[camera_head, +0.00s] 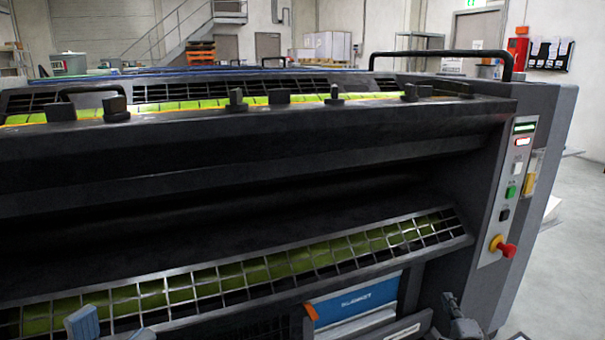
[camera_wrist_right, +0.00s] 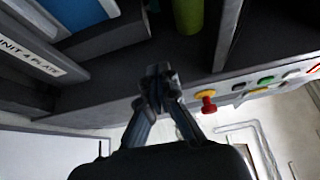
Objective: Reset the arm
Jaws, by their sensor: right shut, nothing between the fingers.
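My right gripper (camera_head: 452,308) shows at the bottom edge in the head view, in front of the lower right part of the dark printing machine (camera_head: 420,150). In the right wrist view its fingertips (camera_wrist_right: 158,72) meet, with nothing between them. The gripper is shut and empty, pointing at the machine's front. Blue-grey parts at the lower left of the head view look like the tips of my left gripper (camera_head: 112,328); most of it is cut off, so its state is unclear.
A control panel (camera_head: 508,190) with a red emergency knob (camera_head: 507,250) is on the machine's right end; the knob also shows in the wrist view (camera_wrist_right: 208,105). A blue-fronted unit (camera_head: 355,301) sits low beside my right gripper. Open floor (camera_head: 575,240) lies right.

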